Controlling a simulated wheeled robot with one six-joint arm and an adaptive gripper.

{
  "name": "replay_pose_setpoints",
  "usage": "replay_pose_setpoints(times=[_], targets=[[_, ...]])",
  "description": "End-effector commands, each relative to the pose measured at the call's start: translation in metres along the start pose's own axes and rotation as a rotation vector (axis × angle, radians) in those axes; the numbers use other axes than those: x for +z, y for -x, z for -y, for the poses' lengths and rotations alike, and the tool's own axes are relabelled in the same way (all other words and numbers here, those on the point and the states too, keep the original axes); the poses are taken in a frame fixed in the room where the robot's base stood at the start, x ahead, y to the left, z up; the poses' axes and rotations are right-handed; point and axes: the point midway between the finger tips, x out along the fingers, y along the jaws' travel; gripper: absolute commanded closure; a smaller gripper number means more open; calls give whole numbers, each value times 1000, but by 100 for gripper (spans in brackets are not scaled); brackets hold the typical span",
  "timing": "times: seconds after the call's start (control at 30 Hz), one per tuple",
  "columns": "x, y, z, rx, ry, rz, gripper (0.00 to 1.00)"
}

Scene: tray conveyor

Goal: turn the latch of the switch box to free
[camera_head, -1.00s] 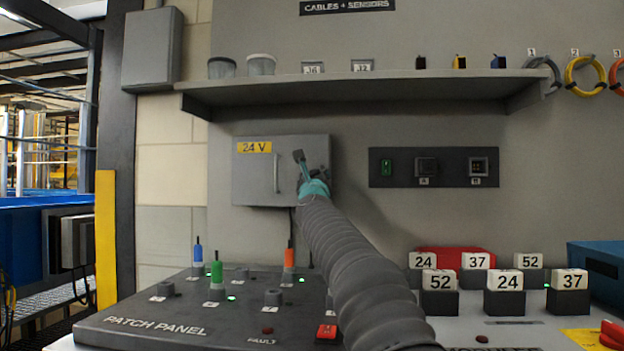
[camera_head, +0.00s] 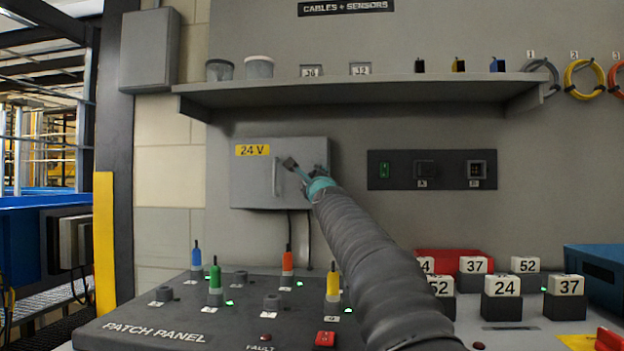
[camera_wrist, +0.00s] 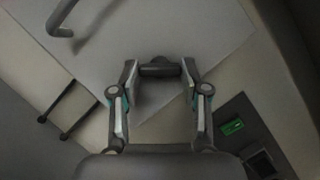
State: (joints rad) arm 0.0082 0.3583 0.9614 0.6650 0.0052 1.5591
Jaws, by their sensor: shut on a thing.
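The switch box (camera_head: 250,188) is a grey wall box with a yellow "24 V" label and a vertical bar handle (camera_head: 275,177). My gripper (camera_head: 306,168) is at the right part of its door. In the wrist view my gripper (camera_wrist: 160,76) is shut on the dark latch (camera_wrist: 158,70), a short bar between its fingertips. The latch lies slantwise to the edges of the box (camera_wrist: 195,35). The handle also shows in the wrist view (camera_wrist: 62,30), clear of my fingers. In the head view my gripper largely hides the latch.
A shelf (camera_head: 350,92) runs above the box. A dark switch panel (camera_head: 450,170) is on the wall to the right. Below is the patch panel (camera_head: 180,320) with upright coloured plugs. Two cables hang under the box. The wall between box and switch panel is bare.

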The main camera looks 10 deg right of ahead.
Motion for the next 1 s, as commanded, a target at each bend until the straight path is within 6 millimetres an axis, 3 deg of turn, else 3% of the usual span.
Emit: replay_pose_setpoints(times=[0.67, 1.0], targets=[[1, 0, 2, 68, 168, 0, 89], [2, -1, 5, 173, 424, 0, 89]])
